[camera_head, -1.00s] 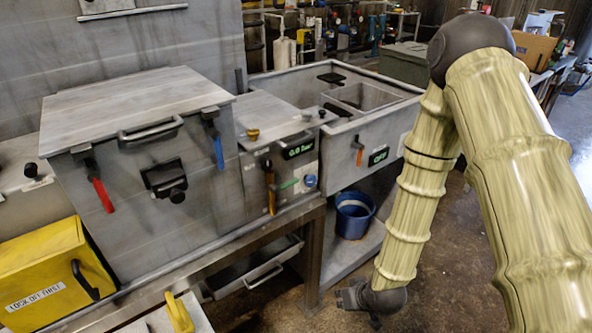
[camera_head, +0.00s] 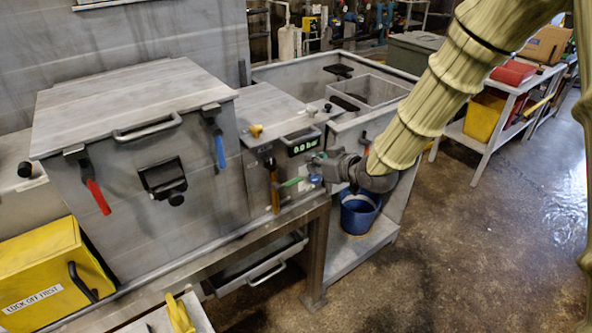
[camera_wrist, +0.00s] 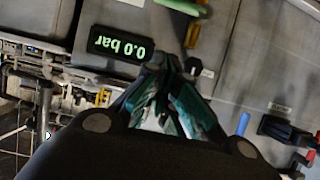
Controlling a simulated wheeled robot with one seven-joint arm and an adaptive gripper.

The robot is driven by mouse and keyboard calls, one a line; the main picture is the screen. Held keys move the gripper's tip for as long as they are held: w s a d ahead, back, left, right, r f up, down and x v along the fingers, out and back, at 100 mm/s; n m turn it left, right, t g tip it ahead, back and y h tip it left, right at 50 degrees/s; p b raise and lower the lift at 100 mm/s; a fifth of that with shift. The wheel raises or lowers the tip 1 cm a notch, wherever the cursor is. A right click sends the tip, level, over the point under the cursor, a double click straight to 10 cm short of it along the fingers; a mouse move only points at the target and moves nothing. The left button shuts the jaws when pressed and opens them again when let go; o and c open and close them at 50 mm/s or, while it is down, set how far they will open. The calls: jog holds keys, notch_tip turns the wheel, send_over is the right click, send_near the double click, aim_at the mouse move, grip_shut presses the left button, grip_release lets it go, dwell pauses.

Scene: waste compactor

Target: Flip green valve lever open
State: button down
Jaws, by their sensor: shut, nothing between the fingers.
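The green valve lever (camera_head: 291,182) is on the front of the small middle unit, below the pressure display, and points sideways. A green piece of it shows at the top edge of the wrist view (camera_wrist: 182,6). My gripper (camera_head: 322,162) is just right of the lever, close to the panel front, and looks apart from it. In the wrist view my fingers (camera_wrist: 172,85) are together with nothing between them. My gripper hides part of the panel's right side.
The display (camera_head: 303,144) reads 0.0 bar. A blue bucket (camera_head: 359,212) stands on the shelf below my gripper.

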jog(key=shift+d, duration=0.3)
jog(key=p, duration=0.3)
send_over(289, 182)
jog(key=w+d, duration=0.1)
jog(key=d, duration=0.2)
jog(key=f, duration=0.4)
jog(key=shift+a, duration=0.25)
jog(key=shift+f+p, duration=0.65)
jog(key=shift+f, duration=0.2)
jog(key=shift+s+d+f+p, duration=0.1)
jog(key=shift+f+p, duration=0.1)
jog(key=shift+f, duration=0.45)
jog(key=shift+s+d+f+p, duration=0.1)
jog(key=shift+f+p, duration=0.1)
jog(key=shift+f, duration=0.4)
jog(key=shift+a, duration=0.4)
jog(key=shift+w+d+f, duration=0.1)
jog(key=shift+d+f, duration=0.05)
jog(key=shift+d, duration=0.4)
